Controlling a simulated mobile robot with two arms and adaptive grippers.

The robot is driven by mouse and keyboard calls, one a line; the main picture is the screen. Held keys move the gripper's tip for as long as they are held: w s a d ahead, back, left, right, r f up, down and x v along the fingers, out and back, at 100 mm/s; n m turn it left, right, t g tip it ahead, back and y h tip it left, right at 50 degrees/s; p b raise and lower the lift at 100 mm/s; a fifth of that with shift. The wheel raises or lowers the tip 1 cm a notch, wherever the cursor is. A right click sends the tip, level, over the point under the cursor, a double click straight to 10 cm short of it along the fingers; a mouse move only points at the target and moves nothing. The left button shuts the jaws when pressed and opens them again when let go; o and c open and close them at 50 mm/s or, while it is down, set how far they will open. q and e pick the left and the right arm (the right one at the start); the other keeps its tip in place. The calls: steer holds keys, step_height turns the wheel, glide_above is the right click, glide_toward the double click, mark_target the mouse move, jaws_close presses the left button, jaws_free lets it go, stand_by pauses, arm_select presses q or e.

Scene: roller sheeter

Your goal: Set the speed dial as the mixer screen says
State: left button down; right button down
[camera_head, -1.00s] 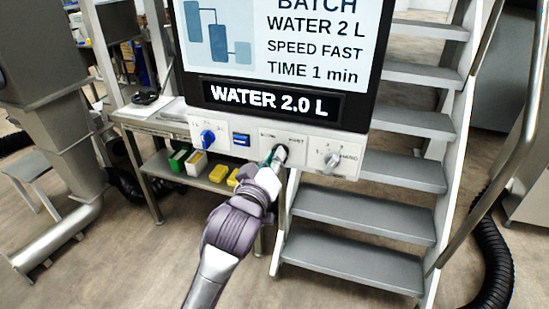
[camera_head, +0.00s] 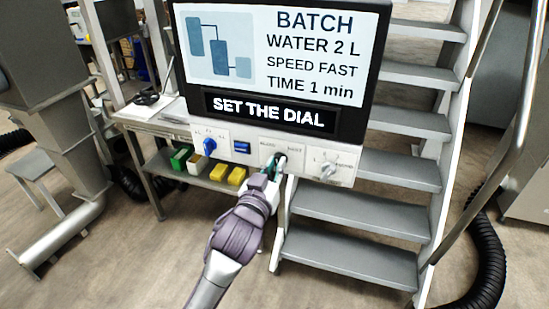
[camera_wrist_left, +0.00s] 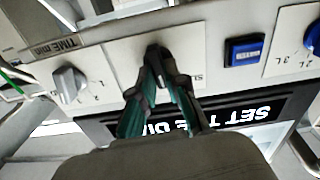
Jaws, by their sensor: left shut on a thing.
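The mixer screen (camera_head: 275,50) reads BATCH, WATER 2 L, SPEED FAST, TIME 1 min. The display strip (camera_head: 268,112) below it reads SET THE DIAL. The dark speed dial (camera_head: 281,158) sits mid-panel between two printed labels; it also shows in the left wrist view (camera_wrist_left: 154,52). My left gripper (camera_head: 273,170) is at this dial from below, and its green-lined fingers (camera_wrist_left: 158,75) are shut on the knob. The fingers partly cover the dial, so I cannot tell which label it points to. My right gripper is out of view.
On the panel, a blue water dial (camera_head: 209,146) and a blue button (camera_head: 241,147) are to the left. A grey time dial (camera_head: 328,170) is close on the right. Metal stairs (camera_head: 360,205) stand behind; a shelf with coloured boxes (camera_head: 219,172) is at left.

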arm_select(q)
steer(key=m+p, duration=0.2)
steer(key=m, duration=0.1)
steer(key=shift+r+m, duration=0.15)
steer(key=shift+m, duration=0.25)
steer(key=shift+d+m+p, duration=0.15)
steer(key=shift+m+p, duration=0.9)
steer(key=shift+m, duration=0.95)
steer(key=shift+f, duration=0.2)
steer(key=c, duration=1.2)
jaws_free()
steer(key=shift+s, duration=0.1)
steer(key=v, duration=1.2)
